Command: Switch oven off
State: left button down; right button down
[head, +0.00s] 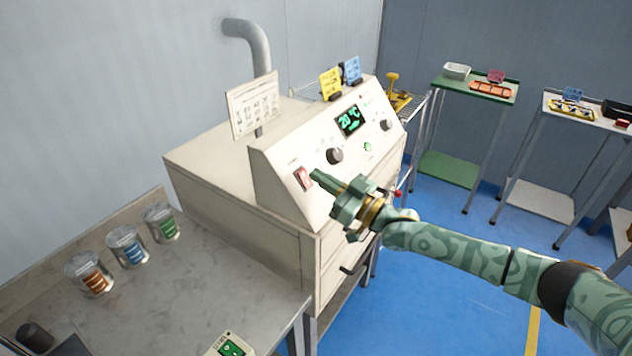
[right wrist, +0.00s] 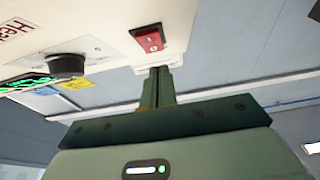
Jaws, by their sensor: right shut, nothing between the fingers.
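The oven (head: 230,195) is a cream cabinet with a sloped control panel, against the wall in the head view. Its red rocker switch (head: 303,178) sits at the panel's lower left; it also shows in the right wrist view (right wrist: 150,40). The display (head: 349,121) is lit green and reads about 20 °C. A black knob (head: 334,156) is right of the switch. My right gripper (head: 315,175) is shut and empty, its fingertips close to the switch. In the right wrist view the fingertips (right wrist: 158,72) are just below the switch; I cannot tell whether they touch. My left gripper is out of view.
A grey bench (head: 210,290) with several labelled cans (head: 127,246) stands left of the oven. A printed sign (head: 253,105) and yellow and blue cards (head: 330,84) stand on the oven. Shelved tables (head: 452,165) are at the back right. Blue floor is open at lower right.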

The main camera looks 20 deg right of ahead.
aim_at(305, 178)
jog(key=shift+w+a+f, duration=0.45)
jog(key=shift+w+f, duration=0.1)
jog(key=shift+w, duration=0.1)
jog(key=shift+a, duration=0.1)
jog(key=shift+w, duration=0.1)
jog(key=shift+w+a, duration=0.1)
jog(key=shift+r, duration=0.1)
